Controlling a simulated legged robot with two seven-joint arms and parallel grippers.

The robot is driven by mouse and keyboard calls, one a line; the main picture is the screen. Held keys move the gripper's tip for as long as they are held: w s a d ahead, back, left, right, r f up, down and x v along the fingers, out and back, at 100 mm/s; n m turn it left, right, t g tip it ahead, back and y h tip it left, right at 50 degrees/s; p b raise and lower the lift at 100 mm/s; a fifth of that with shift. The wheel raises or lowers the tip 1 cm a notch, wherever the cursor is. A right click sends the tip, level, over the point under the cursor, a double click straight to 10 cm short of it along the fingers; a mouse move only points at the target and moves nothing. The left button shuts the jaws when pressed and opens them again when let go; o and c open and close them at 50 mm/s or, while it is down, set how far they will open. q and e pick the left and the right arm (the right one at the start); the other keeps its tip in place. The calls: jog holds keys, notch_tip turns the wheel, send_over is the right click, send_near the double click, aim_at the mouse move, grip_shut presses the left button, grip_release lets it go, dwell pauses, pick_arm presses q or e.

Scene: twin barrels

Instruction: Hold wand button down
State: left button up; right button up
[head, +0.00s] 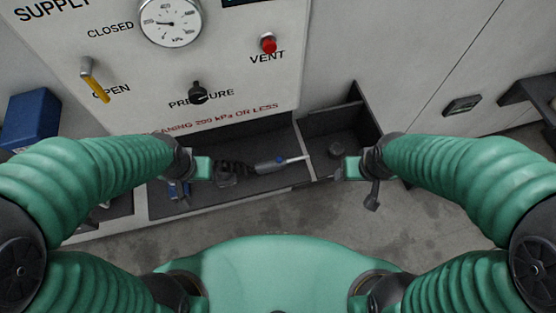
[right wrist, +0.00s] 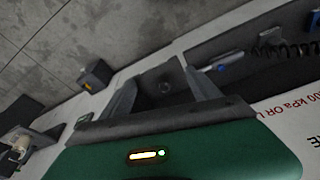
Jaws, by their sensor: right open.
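The wand (head: 268,167) lies in the dark tray under the panel. It has a grey body, a blue button (head: 280,160) on top and a pale nozzle pointing right. A black coiled hose (head: 232,169) is at its left end. My left gripper (head: 207,168) is left of the wand, by the hose; its fingers are hard to make out. My right gripper (head: 347,168) is to the right of the nozzle, apart from it. In the right wrist view its fingers (right wrist: 157,72) are spread and empty, and the wand (right wrist: 225,61) with its blue button is beyond them, to the right.
The panel above has a gauge (head: 170,22), a yellow lever (head: 94,82), a black pressure knob (head: 197,93) and a red vent button (head: 268,43). A dark divided tray (head: 370,103) has walls around the wand. A blue box (head: 32,117) is at left.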

jog(key=shift+a, duration=0.1)
jog(key=shift+d, duration=0.5)
jog(key=c, duration=0.7)
jog(key=shift+a, duration=0.1)
jog(key=c, duration=0.7)
jog(key=shift+a, duration=0.25)
grip_shut()
jog(key=shift+d, duration=0.25)
jog(key=shift+a, duration=0.1)
